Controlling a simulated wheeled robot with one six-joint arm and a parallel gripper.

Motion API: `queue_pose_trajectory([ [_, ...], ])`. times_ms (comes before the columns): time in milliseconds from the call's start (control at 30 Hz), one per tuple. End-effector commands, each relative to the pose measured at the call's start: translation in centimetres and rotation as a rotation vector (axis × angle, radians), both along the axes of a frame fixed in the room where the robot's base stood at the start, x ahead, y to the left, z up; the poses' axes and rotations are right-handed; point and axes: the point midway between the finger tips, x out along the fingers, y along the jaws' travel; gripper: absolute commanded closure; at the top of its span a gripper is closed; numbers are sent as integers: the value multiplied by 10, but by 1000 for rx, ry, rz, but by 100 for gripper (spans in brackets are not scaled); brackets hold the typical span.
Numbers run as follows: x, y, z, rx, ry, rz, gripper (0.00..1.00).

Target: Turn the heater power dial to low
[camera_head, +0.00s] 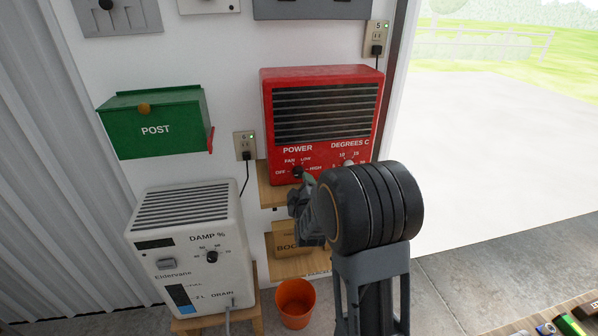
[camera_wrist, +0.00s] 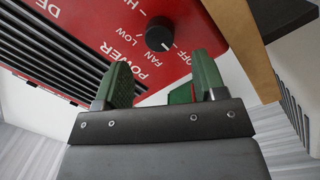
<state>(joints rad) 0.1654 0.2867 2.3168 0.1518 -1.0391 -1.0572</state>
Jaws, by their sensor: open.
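The red heater (camera_head: 325,110) stands on a wooden shelf against the wall. Its black power dial (camera_head: 297,171) is at the lower left of its front, ringed by OFF, FAN, LOW and HIGH. In the wrist view the dial (camera_wrist: 158,36) shows a small white mark on its OFF and FAN side; its exact setting is hard to tell. My gripper (camera_wrist: 163,72) is open, its green fingers spread apart and empty. The dial sits just beyond the fingertips, between their lines, apart from them. In the head view my gripper (camera_head: 303,190) is just below the dial, partly hidden by my wrist.
The heater's degrees dial (camera_head: 348,164) is to the right, partly near my wrist. A white dehumidifier (camera_head: 190,245) stands at lower left, below a green post box (camera_head: 155,122). An orange bucket (camera_head: 295,303) is on the floor. A cardboard box (camera_head: 288,241) sits on the lower shelf.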

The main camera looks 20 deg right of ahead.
Motion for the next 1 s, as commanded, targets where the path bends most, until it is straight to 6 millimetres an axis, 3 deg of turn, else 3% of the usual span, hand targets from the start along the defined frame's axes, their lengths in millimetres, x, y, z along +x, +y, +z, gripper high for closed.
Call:
queue_pose_trajectory([
  [200,33,-10,0,0,1,0,36],
  [400,49,-15,0,0,1,0,36],
  [833,55,-17,0,0,1,0,36],
  [1000,55,-17,0,0,1,0,50],
])
